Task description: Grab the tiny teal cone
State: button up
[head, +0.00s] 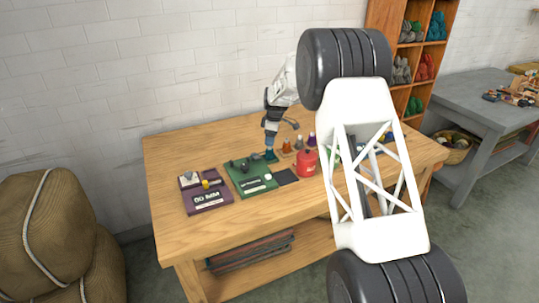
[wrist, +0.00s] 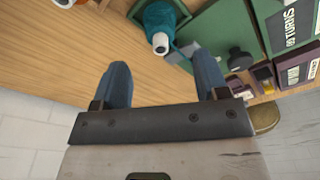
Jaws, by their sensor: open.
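The teal cone (wrist: 160,16) shows at the top of the wrist view, with a pale tip, standing in a green square holder. In the head view the teal cone (head: 270,156) is on the wooden table, just below my gripper (head: 270,141). My gripper (wrist: 160,62) is open, with its two blue-grey fingers apart and nothing between them. In the wrist view the cone lies beyond the fingertips, roughly in line with the gap.
A green board (head: 245,180) with dark knobs and a purple board (head: 207,198) lie left of the cone. A red container (head: 307,163) and small orange (head: 286,147) and purple (head: 311,139) cones stand to the right. The table's front left is clear.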

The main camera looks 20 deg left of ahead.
aim_at(269, 149)
jog(key=shift+f, duration=0.5)
jog(key=shift+s+a+f, duration=0.1)
jog(key=shift+a+f, duration=0.05)
jog(key=shift+f, duration=1.15)
jog(key=shift+a+f, duration=0.1)
jog(key=shift+f, duration=1.2)
jog(key=shift+c, duration=0.3)
jog(key=c, duration=0.9)
